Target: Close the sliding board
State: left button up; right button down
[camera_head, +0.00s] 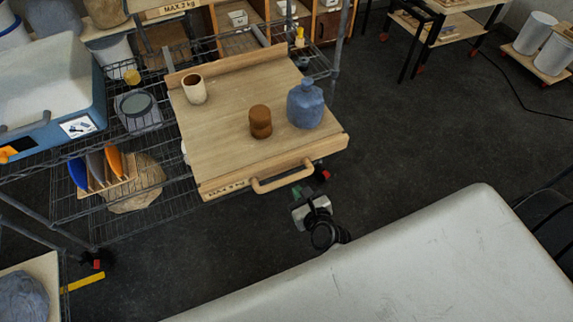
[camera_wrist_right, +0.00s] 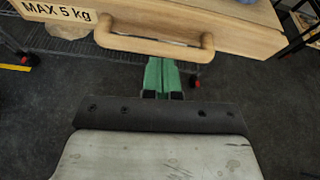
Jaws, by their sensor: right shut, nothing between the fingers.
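The sliding board (camera_head: 225,115) is a light wooden board that juts out from a wire shelf in the head view. Its wooden bar handle (camera_head: 282,177) is on the front edge; the handle also spans the top of the right wrist view (camera_wrist_right: 150,45). My right gripper (camera_head: 302,191) is just in front of and below the handle. In the right wrist view its green fingers (camera_wrist_right: 162,73) are together and empty, their tips at the bar's lower edge. I cannot tell whether they touch it. My left gripper is not in view.
On the board stand a cream cup (camera_head: 194,89), a brown jar (camera_head: 260,121) and a blue bottle (camera_head: 305,104). The wire shelf (camera_head: 165,200) also holds a rack of coloured plates (camera_head: 97,168) and a blue-white box (camera_head: 50,90).

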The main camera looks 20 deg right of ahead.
aim_at(283, 164)
jog(key=shift+m, duration=0.5)
jog(key=b+x, duration=0.1)
jog(key=x, duration=0.2)
jog(key=b+x, duration=0.1)
jog(key=x, duration=0.1)
jog(key=r+b+x, duration=0.1)
jog(key=b+x, duration=0.1)
jog(key=x, duration=0.1)
jog(key=shift+w+d, duration=0.25)
jog(key=shift+w, duration=0.25)
jog(key=shift+w+f, duration=0.1)
jog(key=shift+w, duration=0.5)
